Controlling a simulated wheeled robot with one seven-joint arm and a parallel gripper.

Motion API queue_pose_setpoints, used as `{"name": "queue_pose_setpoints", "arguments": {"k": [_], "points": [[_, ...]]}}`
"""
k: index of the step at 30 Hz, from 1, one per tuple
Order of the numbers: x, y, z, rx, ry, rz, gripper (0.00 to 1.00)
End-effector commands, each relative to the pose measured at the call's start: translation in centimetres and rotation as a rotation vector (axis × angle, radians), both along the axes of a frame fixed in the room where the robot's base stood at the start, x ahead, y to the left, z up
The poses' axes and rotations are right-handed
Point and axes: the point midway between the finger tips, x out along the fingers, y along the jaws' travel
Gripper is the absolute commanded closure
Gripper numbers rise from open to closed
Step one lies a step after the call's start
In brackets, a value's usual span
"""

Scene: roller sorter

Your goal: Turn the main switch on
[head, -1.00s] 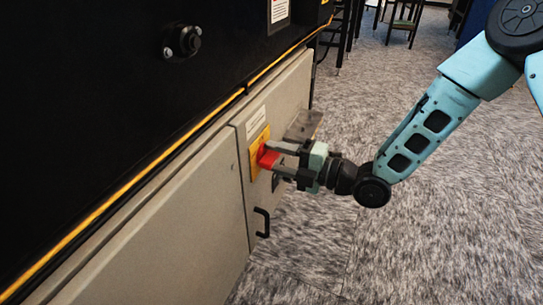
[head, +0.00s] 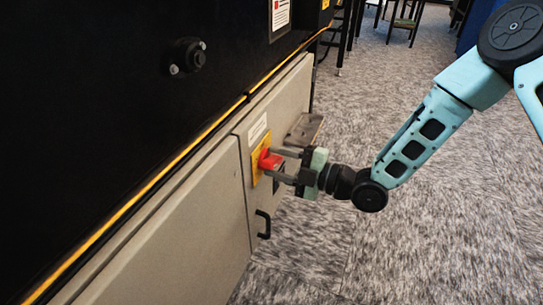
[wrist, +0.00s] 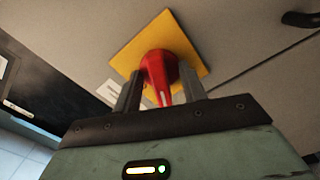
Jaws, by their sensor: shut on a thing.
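The main switch is a red rotary handle (head: 268,160) on a yellow plate (head: 259,166), set on the beige cabinet door. In the wrist view the red handle (wrist: 159,72) stands out from the yellow plate (wrist: 187,47), and a pale mark shows on its near end. My gripper (head: 276,166) reaches it from the right. Its two fingers lie on either side of the handle, shut on it, as the wrist view (wrist: 165,92) also shows. The fingers cover part of the handle's sides.
A black door handle (head: 264,224) sits below the switch, and a grey ledge (head: 304,130) juts out beside it. The black machine body (head: 110,90) with a yellow edge strip rises on the left. Speckled floor (head: 430,220) lies open on the right.

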Motion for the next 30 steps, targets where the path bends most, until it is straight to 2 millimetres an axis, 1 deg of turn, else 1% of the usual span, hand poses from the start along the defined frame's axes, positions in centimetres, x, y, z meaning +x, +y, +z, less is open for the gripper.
{"name": "queue_pose_setpoints", "arguments": {"k": [1, 20, 30], "points": [[0.14, 1.27, 0.39, 0.017, 0.03, 0.007, 0.99], [0.12, 1.27, 0.37, 0.193, 0.511, 0.008, 0.99], [0.17, 1.24, 0.37, 0.303, 0.811, 0.006, 0.99]]}}
